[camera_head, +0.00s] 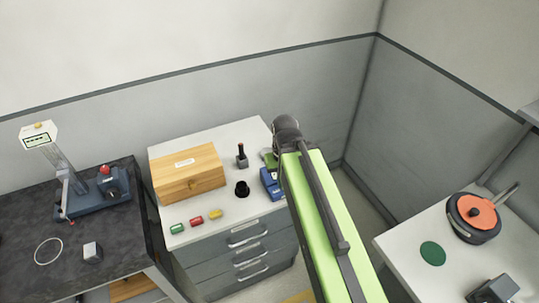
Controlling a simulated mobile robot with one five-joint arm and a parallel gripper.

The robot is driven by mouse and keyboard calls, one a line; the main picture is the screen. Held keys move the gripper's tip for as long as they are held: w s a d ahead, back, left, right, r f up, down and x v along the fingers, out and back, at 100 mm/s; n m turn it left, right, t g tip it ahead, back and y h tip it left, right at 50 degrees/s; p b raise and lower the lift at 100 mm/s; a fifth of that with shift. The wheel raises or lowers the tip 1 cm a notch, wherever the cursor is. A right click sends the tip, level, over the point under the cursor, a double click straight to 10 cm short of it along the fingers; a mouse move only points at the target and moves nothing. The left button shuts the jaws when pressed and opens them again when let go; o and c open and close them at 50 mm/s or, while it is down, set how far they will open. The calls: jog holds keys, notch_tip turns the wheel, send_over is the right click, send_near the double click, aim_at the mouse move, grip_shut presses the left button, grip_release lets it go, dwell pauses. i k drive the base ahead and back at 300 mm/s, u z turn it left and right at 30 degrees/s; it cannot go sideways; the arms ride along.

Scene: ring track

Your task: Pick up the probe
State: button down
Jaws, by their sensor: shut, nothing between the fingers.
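A slim dark upright piece with a reddish tip (241,150) stands in a small grey block on the white top of the drawer cabinet; it may be the probe, but I cannot tell for sure. A blue device (271,184) lies to its right, partly covered by my green arm. My arm rises from the lower right to a dark joint above the cabinet's right end. My gripper does not show; the arm hides whatever lies behind it.
The cabinet top (215,236) also holds a wooden box (189,173), a black cup-like piece (242,189) and small green, red and yellow cylinders. A dark bench (60,270) with instruments stands left. A white table (425,283) with an orange-topped pot (474,216) stands right.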

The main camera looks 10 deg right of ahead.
aim_at(241, 149)
jog(key=k, duration=1.2)
jog(key=u, duration=0.5)
jog(key=i, duration=1.25)
jog(key=u, duration=0.95)
jog(key=i, duration=0.3)
jog(key=u, duration=0.2)
